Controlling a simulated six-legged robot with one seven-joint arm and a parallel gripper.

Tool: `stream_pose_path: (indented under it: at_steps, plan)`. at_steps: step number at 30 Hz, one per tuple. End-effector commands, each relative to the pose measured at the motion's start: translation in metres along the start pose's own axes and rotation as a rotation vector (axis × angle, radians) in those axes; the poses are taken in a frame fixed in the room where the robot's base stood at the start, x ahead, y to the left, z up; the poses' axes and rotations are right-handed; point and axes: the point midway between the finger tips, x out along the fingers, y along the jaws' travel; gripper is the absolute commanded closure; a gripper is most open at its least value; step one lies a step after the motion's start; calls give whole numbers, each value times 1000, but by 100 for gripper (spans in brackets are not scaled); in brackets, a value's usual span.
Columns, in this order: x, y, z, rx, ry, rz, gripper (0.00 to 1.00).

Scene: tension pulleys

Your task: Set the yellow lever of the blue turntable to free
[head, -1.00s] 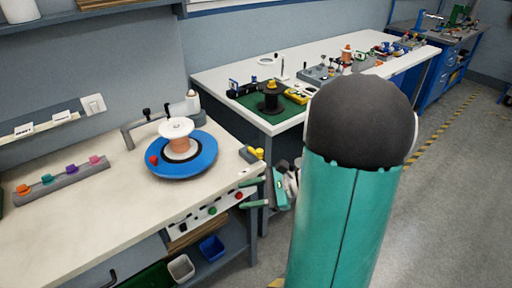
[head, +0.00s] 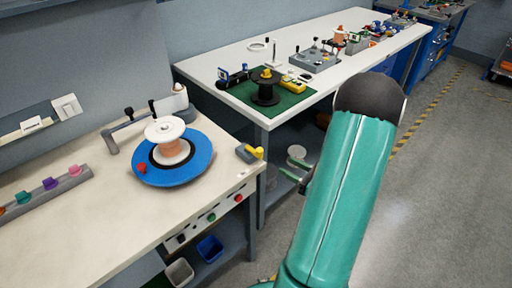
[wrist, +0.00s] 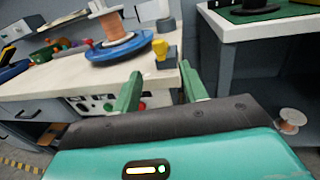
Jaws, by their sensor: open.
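The blue turntable (head: 205,158) sits on the near bench and carries a spool of copper-coloured wire (head: 172,146). A grey block with a yellow lever (head: 258,152) stands to its right, near the bench's right corner. The yellow lever also shows in the wrist view (wrist: 160,47), upright on its dark block, with the turntable (wrist: 120,48) behind it to the left. My gripper (wrist: 162,84) is open and empty, with its two green fingers apart. It is in front of the bench edge, short of the lever and not touching it. In the head view my arm partly hides it.
A red knob (head: 141,168) sits on the turntable's rim. A grey bar arm (head: 130,125) stands behind it. The bench front has a button panel (head: 210,217). A second bench (head: 225,90) with a black spool (head: 265,88) stands behind right. The floor at right is clear.

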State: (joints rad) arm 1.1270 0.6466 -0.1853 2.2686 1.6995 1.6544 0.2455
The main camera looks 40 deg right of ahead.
Motion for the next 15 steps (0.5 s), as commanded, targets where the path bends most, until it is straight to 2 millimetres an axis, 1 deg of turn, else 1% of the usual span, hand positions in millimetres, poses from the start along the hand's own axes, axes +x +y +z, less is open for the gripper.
stream_pose_path:
  at_steps: [2, 5, 11, 15]
  plan:
    - [0, 0, 0, 1, -1, -6, 57]
    - [9, 1, 0, 0, -1, -3, 57]
    - [44, 2, 0, 1, 0, -1, 57]
    - [72, 2, 0, 0, 0, 0, 57]
